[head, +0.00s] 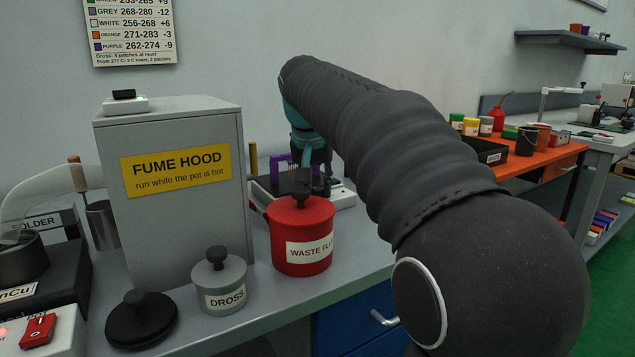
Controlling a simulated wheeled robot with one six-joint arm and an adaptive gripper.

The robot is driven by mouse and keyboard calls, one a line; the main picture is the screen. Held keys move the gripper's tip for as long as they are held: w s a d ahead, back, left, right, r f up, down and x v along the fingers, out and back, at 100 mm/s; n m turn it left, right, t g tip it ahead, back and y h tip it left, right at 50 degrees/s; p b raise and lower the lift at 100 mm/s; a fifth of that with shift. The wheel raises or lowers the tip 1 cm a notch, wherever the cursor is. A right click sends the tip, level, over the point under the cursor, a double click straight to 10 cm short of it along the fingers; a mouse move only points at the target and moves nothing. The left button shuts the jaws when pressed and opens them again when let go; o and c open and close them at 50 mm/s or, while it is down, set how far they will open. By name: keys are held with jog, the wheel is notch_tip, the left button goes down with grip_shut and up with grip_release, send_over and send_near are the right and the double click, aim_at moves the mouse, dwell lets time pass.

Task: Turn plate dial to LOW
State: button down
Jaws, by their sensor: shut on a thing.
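The plate (343,196) is a low dark-topped unit with a pale edge, standing on the bench behind the red waste flux pot (303,240). A purple piece (279,163) shows on or just behind it. My gripper (304,178) points down at the plate, just behind the pot's lid knob. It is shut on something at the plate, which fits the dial. The fingertips and the dial are hidden by the pot and my arm. The dial's setting cannot be read.
A grey fume hood box (178,235) stands left of the pot. A grey dross pot (221,285) and a black round lid (141,318) sit in front. A red switch (38,329) is at lower left. My arm fills the middle right. An orange bench (545,158) stands behind.

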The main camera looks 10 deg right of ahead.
jog(key=shift+m+g+h, duration=0.3)
jog(key=shift+m+h, duration=0.3)
jog(key=shift+m, duration=1.1)
jog(key=c, duration=1)
grip_release()
jog(key=shift+o, duration=0.2)
